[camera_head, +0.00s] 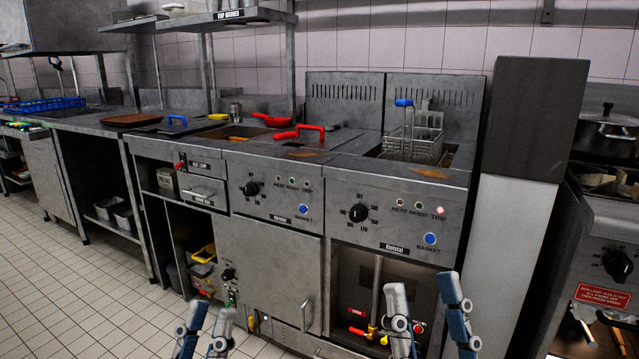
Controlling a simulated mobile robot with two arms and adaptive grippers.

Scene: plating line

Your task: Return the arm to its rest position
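My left gripper (212,312) is at the bottom edge of the head view, left of centre. Its two grey and blue fingers stand apart with nothing between them. My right gripper (423,290) is at the bottom edge, right of centre. Its fingers are spread wider and hold nothing. Both grippers point up in the picture, in front of the fryer (270,215) and its lower cabinets. Neither visibly touches anything. The arms behind the fingers are mostly out of view.
A wire basket with a blue handle (413,140) sits in the right fryer well. A red handle (298,131) lies over the left section. A dark counter with a blue rack (45,104) is at the far left. A cooker (606,220) stands right. The tiled floor (70,290) at left is clear.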

